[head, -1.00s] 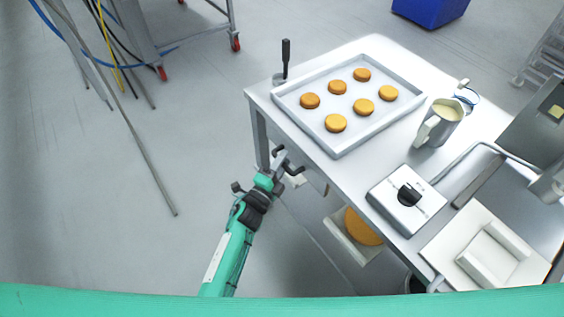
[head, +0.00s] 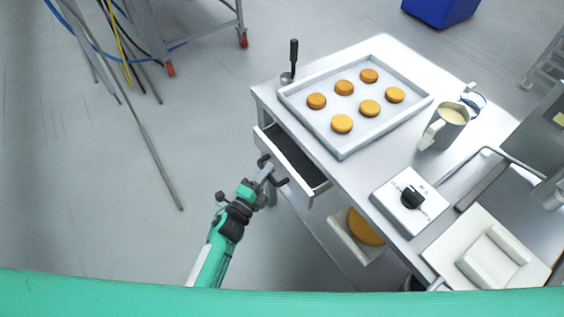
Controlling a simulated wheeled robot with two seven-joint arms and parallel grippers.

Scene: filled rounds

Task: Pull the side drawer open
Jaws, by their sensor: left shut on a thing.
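The side drawer (head: 313,191) stands partly open from the left side of the white table (head: 262,92). Its dark inside shows, and I see nothing in it. My left gripper (head: 272,174) is at the drawer's front, shut on its handle, which the fingers mostly hide. My right gripper is not in the head view.
On the table are a tray (head: 340,153) of several round cakes, a jug (head: 443,127) and a white box with a black knob (head: 410,199). A dark-handled tool (head: 292,62) stands at the far corner. A lower shelf holds a round orange thing (head: 364,228).

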